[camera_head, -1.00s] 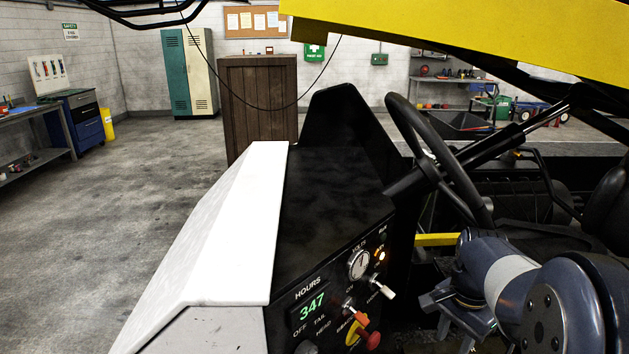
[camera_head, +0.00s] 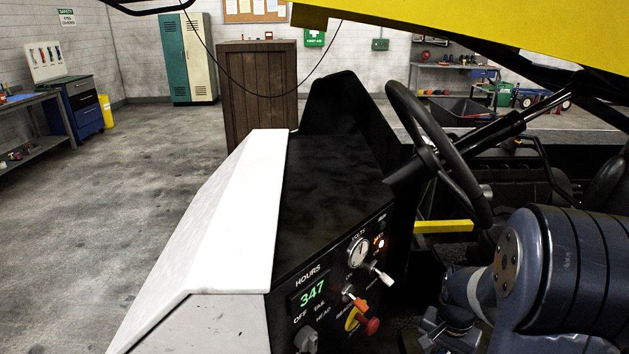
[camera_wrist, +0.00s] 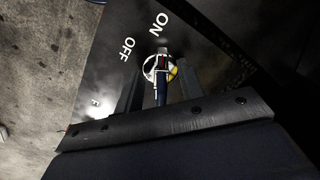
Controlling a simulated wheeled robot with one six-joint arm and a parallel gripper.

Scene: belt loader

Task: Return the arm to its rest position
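My gripper (camera_head: 447,332) is low at the right of the head view, beside the black control panel (camera_head: 330,262) and apart from its switches. My arm's blue-grey links cover part of it there. In the wrist view my gripper (camera_wrist: 160,92) shows two dark fingers standing apart, with part of a panel labelled ON and OFF visible beyond the gap. I see nothing held between them.
The panel carries a gauge (camera_head: 359,252), a white-tipped toggle (camera_head: 382,276), a red knob (camera_head: 371,326) and a lit hours display (camera_head: 312,293). A steering wheel (camera_head: 437,150) and a yellow bar (camera_head: 443,227) are close to my arm. Open floor lies left.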

